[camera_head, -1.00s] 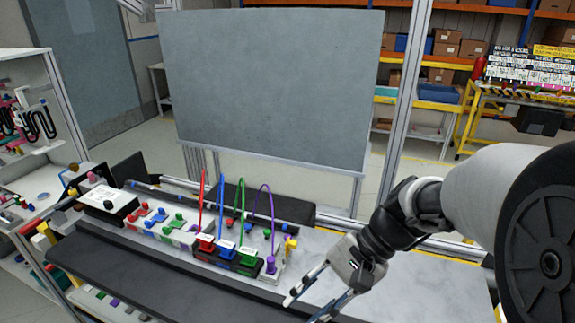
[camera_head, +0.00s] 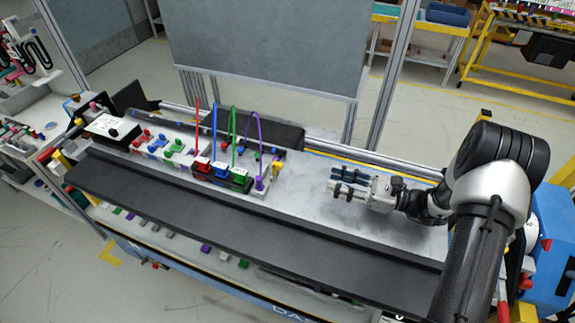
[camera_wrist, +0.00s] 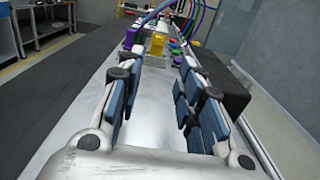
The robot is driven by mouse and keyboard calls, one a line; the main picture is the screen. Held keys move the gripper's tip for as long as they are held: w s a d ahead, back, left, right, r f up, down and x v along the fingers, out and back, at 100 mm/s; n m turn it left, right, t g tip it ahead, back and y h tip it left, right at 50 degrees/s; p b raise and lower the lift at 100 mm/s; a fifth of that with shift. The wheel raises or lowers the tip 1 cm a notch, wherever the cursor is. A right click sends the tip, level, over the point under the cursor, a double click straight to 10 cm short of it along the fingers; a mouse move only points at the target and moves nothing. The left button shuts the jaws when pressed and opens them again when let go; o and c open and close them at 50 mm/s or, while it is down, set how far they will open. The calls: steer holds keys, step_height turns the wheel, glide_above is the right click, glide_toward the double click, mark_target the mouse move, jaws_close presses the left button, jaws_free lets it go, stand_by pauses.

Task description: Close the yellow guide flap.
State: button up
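A small yellow part, which looks like the guide flap (camera_head: 277,170), stands upright at the right end of the connector module (camera_head: 258,192), beside the purple plug (camera_head: 259,183). The yellow part (camera_wrist: 157,45) also shows in the wrist view, ahead between the fingers, with the purple plug (camera_wrist: 130,38) to its left. I cannot tell its hinge angle. My gripper (camera_head: 338,183) points left above the bare grey worktop, to the right of the yellow part and apart from it. Its fingers (camera_wrist: 154,98) are spread with nothing between them.
Red, blue, green and purple cables (camera_head: 233,130) arch up from the module. A black block (camera_head: 272,136) lies behind it. A long dark rail (camera_head: 230,218) runs along the front edge. The grey worktop (camera_head: 312,205) between gripper and module is clear. Another yellow part (camera_head: 60,161) stands far left.

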mark_target(282, 166)
steer(key=b+x, duration=0.1)
steer(key=x, duration=1.4)
steer(key=shift+w+a, duration=0.1)
steer(key=shift+a, duration=0.25)
jaws_close()
